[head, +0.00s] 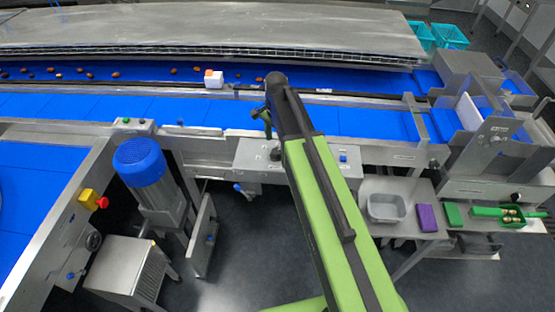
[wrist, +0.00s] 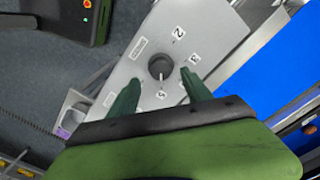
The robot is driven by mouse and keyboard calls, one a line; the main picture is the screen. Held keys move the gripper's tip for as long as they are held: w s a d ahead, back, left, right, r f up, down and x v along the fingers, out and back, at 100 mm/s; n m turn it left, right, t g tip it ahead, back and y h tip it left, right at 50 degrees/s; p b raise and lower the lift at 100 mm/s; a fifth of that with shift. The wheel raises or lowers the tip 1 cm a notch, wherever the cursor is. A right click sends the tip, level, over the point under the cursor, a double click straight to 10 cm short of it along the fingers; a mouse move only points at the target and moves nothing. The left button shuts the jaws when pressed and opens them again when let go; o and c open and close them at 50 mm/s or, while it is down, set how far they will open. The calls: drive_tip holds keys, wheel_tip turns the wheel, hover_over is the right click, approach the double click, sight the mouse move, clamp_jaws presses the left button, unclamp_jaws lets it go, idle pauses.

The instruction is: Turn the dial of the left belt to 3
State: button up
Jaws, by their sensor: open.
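A round black dial (wrist: 161,67) sits on a light grey panel (wrist: 125,72). Printed numbers ring it; 2, 3 and 5 can be made out, the 3 to the right of the knob. A faint light mark shows on the knob's lower side, but its exact setting is hard to tell. My gripper (wrist: 160,78) is open over the panel, one finger on each side below the dial, apart from it. In the head view, the dial (head: 275,154) shows on the front panel (head: 249,158), below my gripper (head: 262,116). The panel's small labels are unreadable, so its belt is unclear.
Blue belts (head: 200,110) run behind the panel, with dates and a white block (head: 213,80) on the farther one. A blue motor (head: 140,160) and a red stop button (head: 102,203) stand left. A grey tub (head: 387,207) and purple block (head: 427,217) sit right.

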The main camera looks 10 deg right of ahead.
sight(277, 151)
wheel_tip(277, 151, down, 6)
drive_tip(key=b, duration=0.4)
drive_tip(key=shift+b, duration=0.3)
clamp_jaws()
drive_tip(key=shift+d, duration=0.15)
